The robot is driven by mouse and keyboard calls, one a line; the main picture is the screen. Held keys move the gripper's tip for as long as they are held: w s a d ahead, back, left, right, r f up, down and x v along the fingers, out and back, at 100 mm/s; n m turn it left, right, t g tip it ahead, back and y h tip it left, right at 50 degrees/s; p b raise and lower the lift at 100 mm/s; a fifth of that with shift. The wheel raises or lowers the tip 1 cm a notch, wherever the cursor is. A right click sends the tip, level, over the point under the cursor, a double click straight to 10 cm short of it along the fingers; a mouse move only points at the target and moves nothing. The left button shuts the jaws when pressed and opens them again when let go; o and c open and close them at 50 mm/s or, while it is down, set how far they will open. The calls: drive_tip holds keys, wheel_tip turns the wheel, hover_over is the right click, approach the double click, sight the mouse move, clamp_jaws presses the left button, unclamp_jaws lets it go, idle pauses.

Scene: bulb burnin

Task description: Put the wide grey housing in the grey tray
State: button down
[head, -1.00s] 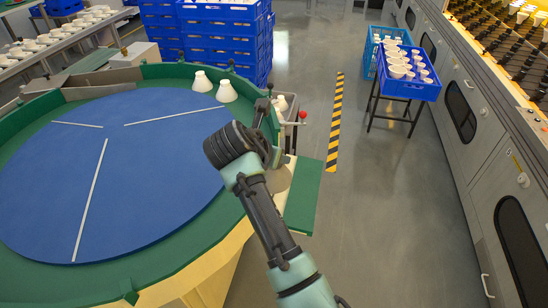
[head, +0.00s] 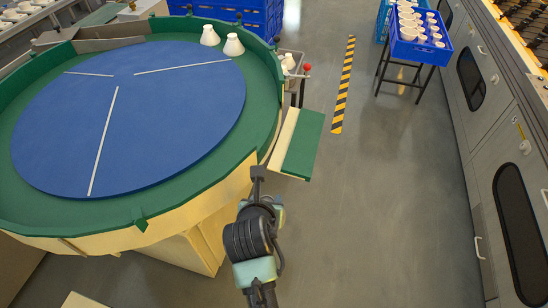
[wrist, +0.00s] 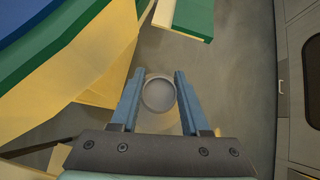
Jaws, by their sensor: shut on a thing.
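My gripper (wrist: 158,92) is shut on a round grey housing (wrist: 159,95), seen between the two blue fingers in the wrist view. Its open round rim faces the camera. In the head view my gripper (head: 258,172) is past the front right edge of the round table, above the floor. The housing cannot be made out clearly there. A grey tray-like bin (head: 293,72) stands beside the table's far right side, with pale pieces in it. I cannot tell whether it is the grey tray of the task.
The round table (head: 130,110) has a blue top and green rim; two white housings (head: 233,45) stand at its far edge. A green-topped ledge (head: 304,142) juts from its right side. A blue crate (head: 420,50) of pale parts is on a stand. The floor between is clear.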

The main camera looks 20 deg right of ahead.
drive_tip(key=s+a+f+n+y, duration=0.2)
drive_tip(key=s+a+f, duration=0.3)
drive_tip(key=s+f, duration=0.3)
drive_tip(key=s+a+f+n+y, duration=0.2)
drive_tip(key=s+a+f, duration=0.3)
drive_tip(key=s+f, duration=0.3)
drive_tip(key=shift+a+f+n, duration=0.25)
drive_tip(key=shift+a+n, duration=0.15)
drive_tip(key=shift+n, duration=0.2)
drive_tip(key=shift+s+t, duration=0.1)
drive_tip(key=shift+t, duration=0.2)
